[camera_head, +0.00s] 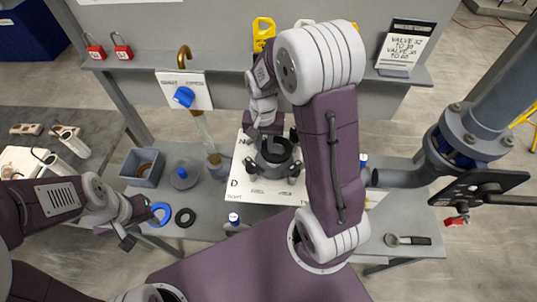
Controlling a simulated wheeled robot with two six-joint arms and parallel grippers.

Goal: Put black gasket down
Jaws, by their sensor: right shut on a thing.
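My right gripper (262,131) reaches down from above to a dark round housing (274,158) on the white sheet. It is shut on a black gasket at the housing's top. Dark on dark, the gasket's outline and whether it touches the housing cannot be told. Another black ring (185,218) lies flat on the grey bench at the left, beside a blue ring (160,213). My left gripper (141,228) is open and empty at the bench's left front edge, close to the blue ring.
A grey bin (142,167) and a round blue-topped part (183,175) stand on the bench's left. A white sheet (240,186) lies under the housing. A large grey pipe (480,130) stands at the right. A wrench-like tool (408,240) lies at the front right.

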